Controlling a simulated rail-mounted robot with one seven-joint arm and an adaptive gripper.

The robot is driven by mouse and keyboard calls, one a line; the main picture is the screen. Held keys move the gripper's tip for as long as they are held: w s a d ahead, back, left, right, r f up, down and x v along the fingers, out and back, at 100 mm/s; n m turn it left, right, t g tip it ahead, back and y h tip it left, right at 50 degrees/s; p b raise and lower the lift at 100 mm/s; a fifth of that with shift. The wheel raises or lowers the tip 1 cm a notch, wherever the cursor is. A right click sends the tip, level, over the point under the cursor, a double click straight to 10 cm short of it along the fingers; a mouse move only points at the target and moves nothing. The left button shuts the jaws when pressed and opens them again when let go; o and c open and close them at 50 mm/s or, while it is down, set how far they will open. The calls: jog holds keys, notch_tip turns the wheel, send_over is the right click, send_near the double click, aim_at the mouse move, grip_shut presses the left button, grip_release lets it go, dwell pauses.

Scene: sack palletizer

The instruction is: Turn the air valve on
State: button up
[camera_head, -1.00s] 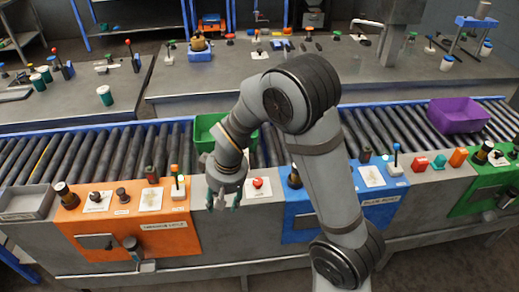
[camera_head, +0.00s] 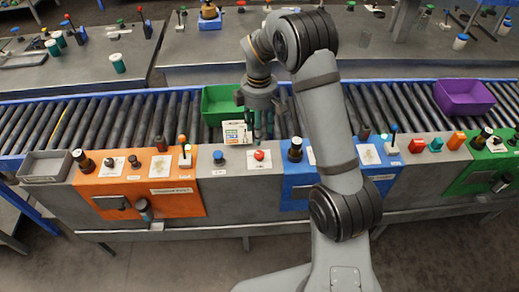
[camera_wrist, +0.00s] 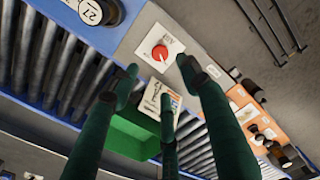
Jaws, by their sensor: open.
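I cannot read a label that says which control is the air valve. A red knob (camera_head: 259,155) with a white pointer mark sits on a white plate on the grey front panel, between the orange and blue panels. It also shows in the wrist view (camera_wrist: 160,53), just beyond my fingertips. My gripper (camera_head: 257,132) has dark green fingers, spread open and empty. It hangs above the near conveyor edge, behind the red knob and apart from it. The wrist view shows the open fingers (camera_wrist: 160,78) with nothing between them.
A green bin (camera_head: 217,101) with a white printed card (camera_head: 237,134) at its front is by my gripper. A blue knob (camera_head: 218,157) is left of the red one. The orange panel (camera_head: 115,172) and blue panel (camera_head: 300,180) carry several controls. A purple bin (camera_head: 464,97) stands right.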

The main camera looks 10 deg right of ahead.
aim_at(259, 153)
jog(key=shift+n, duration=0.5)
notch_tip(259, 153, down, 10)
jog(key=shift+f+p, duration=0.2)
jog(key=shift+p, duration=0.4)
jog(key=shift+c, duration=0.4)
jog(key=shift+a, duration=0.1)
jog(key=c, duration=1.1)
